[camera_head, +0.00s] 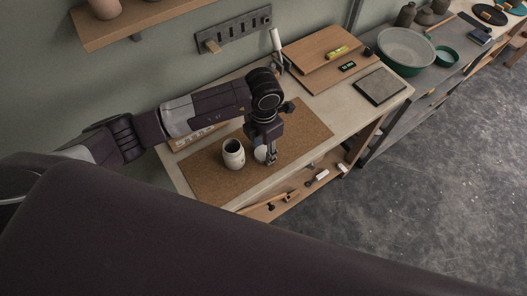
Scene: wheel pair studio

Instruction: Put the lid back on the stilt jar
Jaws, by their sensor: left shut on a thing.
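The stilt jar (234,158) stands upright on the brown cork mat. It is off-white with dark marks, and its dark open mouth shows from above. My left gripper (271,158) points down just right of the jar and is shut on the white round lid (260,154). The lid is apart from the jar's mouth, on its right side. The gripper hides part of the lid, and I cannot tell how high it is above the mat. My right gripper is not in view.
The cork mat (208,180) lies on a pale workbench and has free room around the jar. Wooden boards (308,50) and a dark square tile (380,86) lie farther right. A socket strip (240,28) is on the wall behind. A lower shelf (262,213) holds small tools.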

